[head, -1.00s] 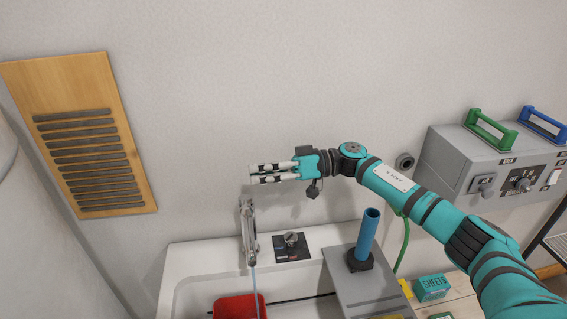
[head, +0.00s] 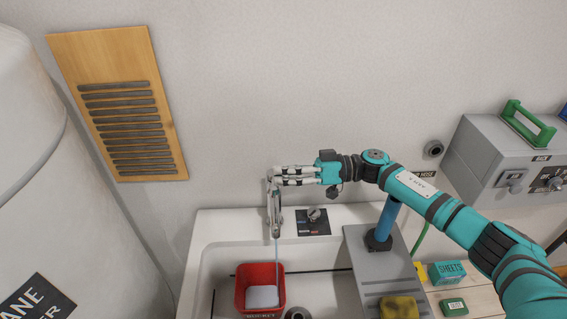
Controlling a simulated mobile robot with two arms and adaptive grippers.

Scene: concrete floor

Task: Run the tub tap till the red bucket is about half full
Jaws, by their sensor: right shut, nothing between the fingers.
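The red bucket (head: 248,290) stands in the white tub, under the tap. The tap (head: 273,212) is a grey metal spout on the tub's back edge. A thin bluish stream (head: 277,250) runs from it into the bucket. A pale water surface (head: 262,296) shows inside, below the rim; its exact depth is hard to judge. My left gripper is out of view.
The tub (head: 215,235) has a drain right of the bucket. A grey ribbed board (head: 355,265) with a blue tube (head: 387,220) and yellow sponge (head: 398,308) lies at its right. A grey control box (head: 480,165) is on the right wall. A large white tank (head: 70,200) fills the left.

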